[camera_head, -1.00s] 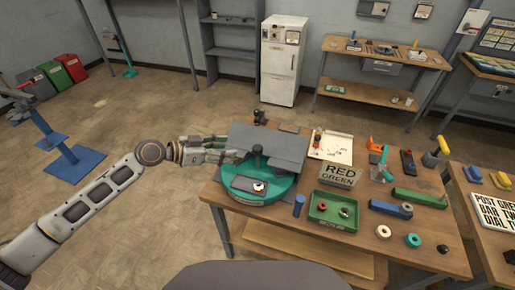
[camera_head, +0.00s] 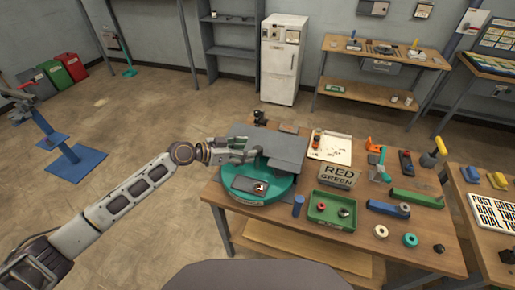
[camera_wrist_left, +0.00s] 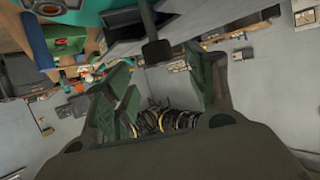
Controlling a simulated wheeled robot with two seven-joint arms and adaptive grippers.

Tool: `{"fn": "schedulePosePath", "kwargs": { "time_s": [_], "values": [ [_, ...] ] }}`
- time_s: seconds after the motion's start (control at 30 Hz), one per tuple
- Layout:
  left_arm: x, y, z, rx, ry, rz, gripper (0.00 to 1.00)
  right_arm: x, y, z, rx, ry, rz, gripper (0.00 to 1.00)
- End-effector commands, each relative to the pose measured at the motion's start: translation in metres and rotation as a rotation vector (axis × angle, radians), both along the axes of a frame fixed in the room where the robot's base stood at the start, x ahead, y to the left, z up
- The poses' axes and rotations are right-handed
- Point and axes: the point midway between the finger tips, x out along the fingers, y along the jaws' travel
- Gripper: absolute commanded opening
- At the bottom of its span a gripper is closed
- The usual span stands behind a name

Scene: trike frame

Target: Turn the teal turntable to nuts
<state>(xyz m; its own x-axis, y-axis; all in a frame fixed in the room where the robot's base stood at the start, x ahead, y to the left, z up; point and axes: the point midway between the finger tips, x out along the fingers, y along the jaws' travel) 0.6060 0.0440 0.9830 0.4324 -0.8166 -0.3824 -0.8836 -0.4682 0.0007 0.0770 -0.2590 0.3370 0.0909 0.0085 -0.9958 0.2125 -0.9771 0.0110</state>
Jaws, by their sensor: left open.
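The teal turntable (camera_head: 284,190) sits at the left end of the wooden table, with grey panels (camera_head: 287,150) over its back part. A dark tray (camera_head: 243,184) and a small black-and-white item (camera_head: 260,188) show in its open front section. A label on its front rim is too small to read. My left gripper (camera_head: 254,154) is open above the turntable, with its fingertips close to the dark centre post. I cannot tell whether they touch. The left wrist view shows the spread fingers (camera_wrist_left: 160,78) and a dark post (camera_wrist_left: 157,48) just beyond them. My right gripper is not in view.
A green tray (camera_head: 316,222) with small parts, a blue cylinder (camera_head: 298,206) and a RED GREEN sign (camera_head: 338,175) stand to the right of the turntable. Open floor lies left of the table.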

Motion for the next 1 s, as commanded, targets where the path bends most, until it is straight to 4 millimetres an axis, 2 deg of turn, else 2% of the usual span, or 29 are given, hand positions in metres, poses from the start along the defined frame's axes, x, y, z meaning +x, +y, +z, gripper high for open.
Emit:
{"fn": "schedulePosePath", "kwargs": {
  "time_s": [0.17,0.53,1.0],
  "values": [
    [0.008,-0.015,-0.006,0.000,0.000,-0.001,0.56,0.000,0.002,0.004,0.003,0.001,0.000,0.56],
    [0.022,-0.040,-0.018,-0.001,0.000,0.000,0.56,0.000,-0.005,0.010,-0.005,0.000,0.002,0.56],
    [0.025,-0.047,-0.022,0.000,-0.001,0.000,0.56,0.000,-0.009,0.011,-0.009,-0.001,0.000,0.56]
  ]
}}
